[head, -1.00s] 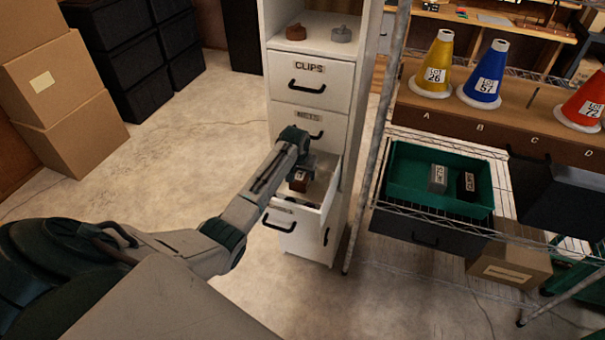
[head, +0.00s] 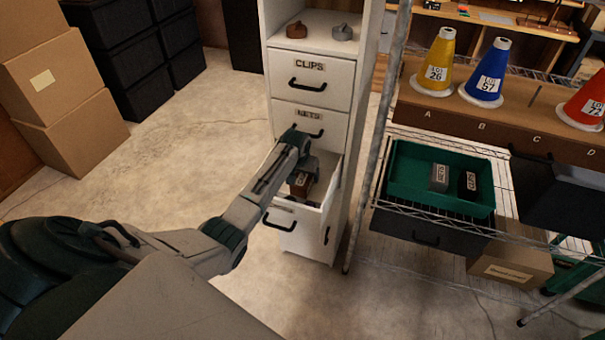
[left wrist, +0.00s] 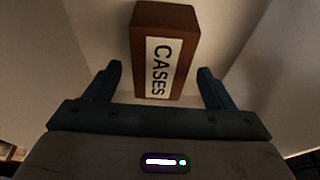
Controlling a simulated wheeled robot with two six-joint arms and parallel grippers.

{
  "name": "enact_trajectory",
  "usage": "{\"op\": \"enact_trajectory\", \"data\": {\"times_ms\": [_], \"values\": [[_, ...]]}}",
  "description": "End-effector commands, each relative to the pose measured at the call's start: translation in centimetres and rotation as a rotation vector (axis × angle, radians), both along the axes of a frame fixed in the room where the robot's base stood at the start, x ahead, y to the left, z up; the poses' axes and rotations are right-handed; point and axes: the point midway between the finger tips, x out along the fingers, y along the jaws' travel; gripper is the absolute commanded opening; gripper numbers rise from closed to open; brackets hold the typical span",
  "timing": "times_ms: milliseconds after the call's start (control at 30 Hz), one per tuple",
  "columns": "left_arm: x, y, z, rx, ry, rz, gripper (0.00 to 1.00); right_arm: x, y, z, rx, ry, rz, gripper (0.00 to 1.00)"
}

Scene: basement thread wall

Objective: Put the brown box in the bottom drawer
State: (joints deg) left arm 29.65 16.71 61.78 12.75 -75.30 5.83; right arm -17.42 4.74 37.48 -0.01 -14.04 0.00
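The brown box (head: 300,183), with a white label reading CASES, is inside the pulled-out bottom drawer (head: 318,203) of the white cabinet. It fills the upper middle of the left wrist view (left wrist: 165,50). My left gripper (head: 304,168) reaches down over the drawer. In the left wrist view its two fingers (left wrist: 158,88) stand apart, with a visible gap between each finger and the box. Whether the box rests on the drawer floor is partly hidden by the drawer front and gripper. My right gripper is not in view.
The drawers above, CLIPS (head: 309,92) and NETS (head: 284,116), are shut. A wire shelf post (head: 379,140) stands just right of the cabinet. The shelf holds a green tray (head: 398,190) with two small boxes.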

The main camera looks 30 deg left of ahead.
Motion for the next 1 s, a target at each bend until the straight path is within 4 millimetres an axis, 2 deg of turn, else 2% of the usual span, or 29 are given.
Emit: {"op": "enact_trajectory", "data": {"times_ms": [233, 367, 567, 800, 1000], "values": [[0.0, 0.0, 0.1, 0.000, 0.000, 0.000, 0.76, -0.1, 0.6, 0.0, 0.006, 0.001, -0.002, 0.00], [0.1, 0.0, 0.9, 0.000, -0.002, 0.000, 0.76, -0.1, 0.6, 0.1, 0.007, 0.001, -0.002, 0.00], [-0.7, -0.1, 3.9, 0.002, -0.005, -0.002, 0.76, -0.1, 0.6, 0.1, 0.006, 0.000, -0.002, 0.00], [-2.2, -0.5, 8.9, 0.001, -0.005, -0.001, 0.76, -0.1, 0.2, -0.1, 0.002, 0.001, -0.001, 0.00], [-3.1, -0.7, 11.7, 0.000, -0.002, 0.000, 0.76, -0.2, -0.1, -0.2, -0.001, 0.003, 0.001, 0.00]]}}
